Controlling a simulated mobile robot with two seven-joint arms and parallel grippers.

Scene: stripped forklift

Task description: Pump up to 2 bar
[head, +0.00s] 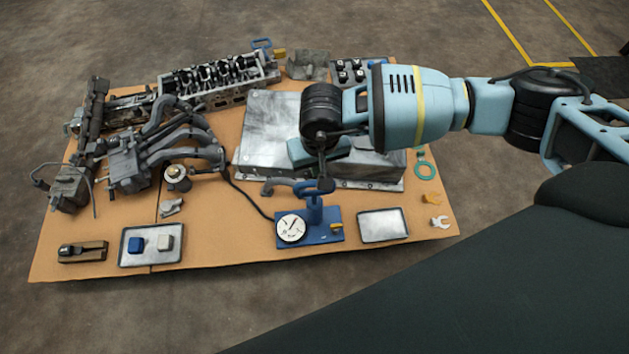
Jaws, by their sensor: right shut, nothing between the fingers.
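A blue hand pump (325,233) stands near the front edge of the cardboard-covered table. Its round white gauge (291,228) faces up; the needle is too small to read surely. The pump's blue upright part (313,208) rises behind the gauge. My right gripper (325,184) points down right at the top of this upright part, shut with nothing between its fingers. I cannot tell whether it touches the pump. My left gripper is out of view.
A large grey metal cover (265,125) lies behind the pump. An empty tray (383,225) is to its right; a tray with blue and white blocks (130,261) is front left. Engine parts (180,135) crowd the left.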

